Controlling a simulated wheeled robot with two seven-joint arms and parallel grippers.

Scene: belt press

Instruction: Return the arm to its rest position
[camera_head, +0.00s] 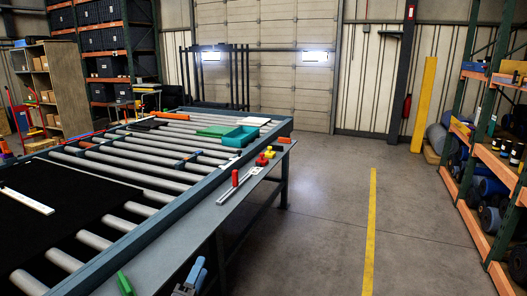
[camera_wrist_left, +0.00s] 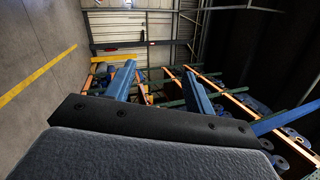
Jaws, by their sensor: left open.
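My left gripper (camera_head: 197,268) shows at the bottom edge of the head view, beside the front edge of the roller table (camera_head: 262,158). In the left wrist view its two blue fingers (camera_wrist_left: 158,82) stand apart with nothing between them. Beyond them that view shows the floor, the wall and a shelf rack lying sideways. Most of the left arm is out of the head view. My right gripper is in neither view.
A black belt (camera_head: 75,205) lies on the rollers. A teal tray (camera_head: 239,137) stands at the table's far right. A red-handled tool (camera_head: 235,178) and a green block (camera_head: 125,284) sit on the front ledge. Orange shelves (camera_head: 495,165) stand at right; the floor between (camera_head: 330,210) is clear.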

